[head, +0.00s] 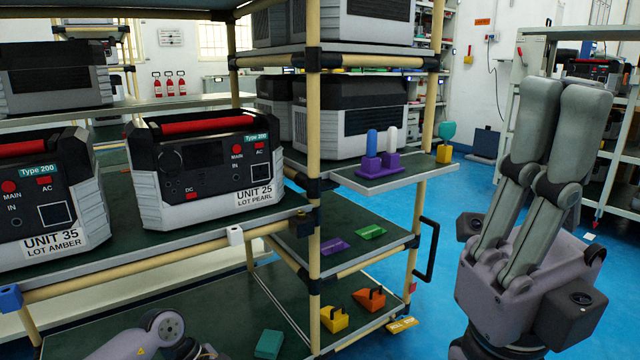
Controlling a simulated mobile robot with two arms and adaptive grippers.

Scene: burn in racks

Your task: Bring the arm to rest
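My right gripper (567,92) is at the right of the head view, in front of blue floor and right of the rack. Its two grey fingers point up, side by side with their pads together, and I see nothing held between them. It touches nothing that I can see. Part of my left arm shows at the bottom left, low in front of the rack; its gripper fingers are not in view.
A rack (313,170) with tan posts fills the left and middle. It holds the UNIT 25 box (203,170) and the UNIT 35 box (50,190). A small side shelf (385,181) juts out with purple holders (380,164). A black handle (426,250) sticks out towards my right gripper.

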